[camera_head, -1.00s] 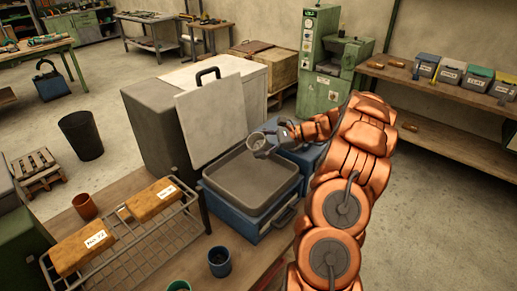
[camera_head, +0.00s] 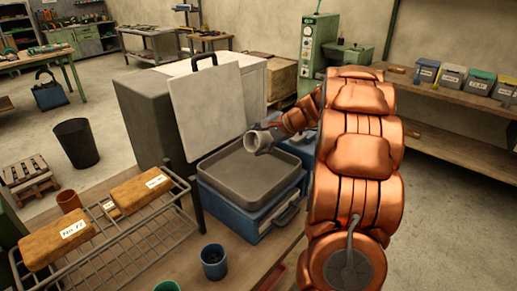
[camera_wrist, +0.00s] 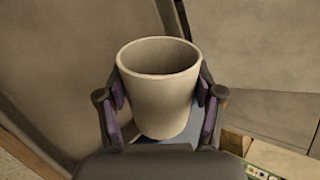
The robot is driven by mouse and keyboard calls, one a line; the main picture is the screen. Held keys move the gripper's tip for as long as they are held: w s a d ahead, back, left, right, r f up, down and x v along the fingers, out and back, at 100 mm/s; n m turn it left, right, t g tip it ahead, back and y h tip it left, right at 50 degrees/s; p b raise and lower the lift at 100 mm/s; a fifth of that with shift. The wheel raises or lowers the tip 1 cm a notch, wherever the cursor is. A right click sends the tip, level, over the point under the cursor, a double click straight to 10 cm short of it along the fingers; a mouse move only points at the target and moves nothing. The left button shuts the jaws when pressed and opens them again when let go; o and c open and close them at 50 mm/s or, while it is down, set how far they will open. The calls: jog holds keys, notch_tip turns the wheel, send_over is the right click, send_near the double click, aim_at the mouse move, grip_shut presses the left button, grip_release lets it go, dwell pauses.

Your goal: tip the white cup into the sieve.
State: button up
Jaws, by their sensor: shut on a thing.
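The white cup (camera_head: 252,143) is held by my gripper (camera_head: 266,137) above the grey square pan (camera_head: 218,172), which I take to be the sieve. The cup is tilted well over, its mouth facing left and toward the head camera. In the wrist view the cup (camera_wrist: 158,95) sits between both fingers of my gripper (camera_wrist: 160,105), which press on its sides. The pan sits on a blue case (camera_head: 235,212) and its visible floor looks bare. I cannot tell what is inside the cup.
A raised grey lid (camera_head: 208,110) stands just behind the pan. A wire rack (camera_head: 120,240) with orange-brown blocks (camera_head: 58,232) is at left. A dark blue cup (camera_head: 214,262) and a brown cup (camera_head: 69,201) stand nearby on the bench.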

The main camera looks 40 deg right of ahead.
jog(key=f+h+b, duration=0.1)
jog(key=b, duration=0.2)
jog(key=shift+a+n, duration=0.1)
jog(key=shift+n, duration=0.3)
jog(key=shift+a+r+n+h+b, duration=0.1)
jog(key=shift+a+n+h+b, duration=0.2)
jog(key=shift+h+b, duration=0.45)
jog(key=h+b, duration=0.1)
jog(key=b, duration=0.1)
jog(key=n+h+b, duration=0.1)
jog(key=b, duration=0.1)
jog(key=shift+a+t, duration=0.3)
jog(key=shift+a, duration=0.05)
jog(key=shift+s+a+r+n+h+b, duration=0.1)
jog(key=shift+a+n+h+b, duration=0.15)
jog(key=shift+h+b, duration=0.35)
jog(key=shift+s+a+r+n+h+b, duration=0.1)
jog(key=shift+n+h+b, duration=0.25)
jog(key=shift+h+b, duration=0.15)
jog(key=shift+r, duration=0.25)
jog(key=shift+a, duration=0.1)
